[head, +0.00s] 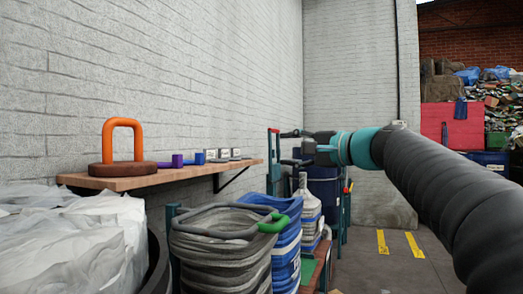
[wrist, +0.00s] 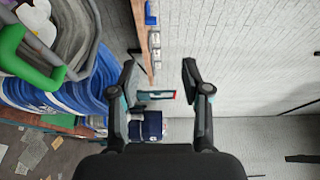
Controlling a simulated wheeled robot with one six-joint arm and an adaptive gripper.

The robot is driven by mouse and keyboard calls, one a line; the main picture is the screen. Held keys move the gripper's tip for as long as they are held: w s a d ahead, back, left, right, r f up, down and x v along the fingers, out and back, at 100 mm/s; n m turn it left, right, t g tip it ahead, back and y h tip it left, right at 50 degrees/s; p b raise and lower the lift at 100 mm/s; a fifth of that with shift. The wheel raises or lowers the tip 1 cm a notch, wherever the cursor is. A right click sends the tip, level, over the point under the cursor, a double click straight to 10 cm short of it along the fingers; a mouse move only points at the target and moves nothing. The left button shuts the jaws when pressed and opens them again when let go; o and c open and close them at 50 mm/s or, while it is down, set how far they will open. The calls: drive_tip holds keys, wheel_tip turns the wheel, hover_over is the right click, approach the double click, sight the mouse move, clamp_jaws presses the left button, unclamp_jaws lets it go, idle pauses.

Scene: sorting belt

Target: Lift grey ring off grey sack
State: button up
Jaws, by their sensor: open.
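The grey sack (head: 222,262) stands open below the shelf in the head view. A grey ring (head: 205,233) with a green grip part (head: 274,224) lies across its top, the green part at the right rim. In the wrist view the green part (wrist: 40,80) and the grey ring (wrist: 90,35) are at the upper left, partly cut off by the frame. My gripper (head: 284,148) is open and empty, beyond and above the sack, near the end of the shelf. In the wrist view the fingers (wrist: 160,80) are spread apart, well clear of the ring.
A wooden shelf (head: 180,177) on the white brick wall holds an orange loop (head: 123,122) on a brown disc and small purple and blue pieces. A blue sack (head: 287,250) stands behind the grey one. White bags (head: 75,245) fill the left. Floor (head: 400,270) is open at right.

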drive_tip(key=p+x, duration=0.1)
drive_tip(key=x, duration=0.8)
drive_tip(key=shift+w+a, duration=0.2)
drive_tip(key=shift+a, duration=0.05)
clamp_jaws()
unclamp_jaws()
drive_tip(key=v, duration=1.2)
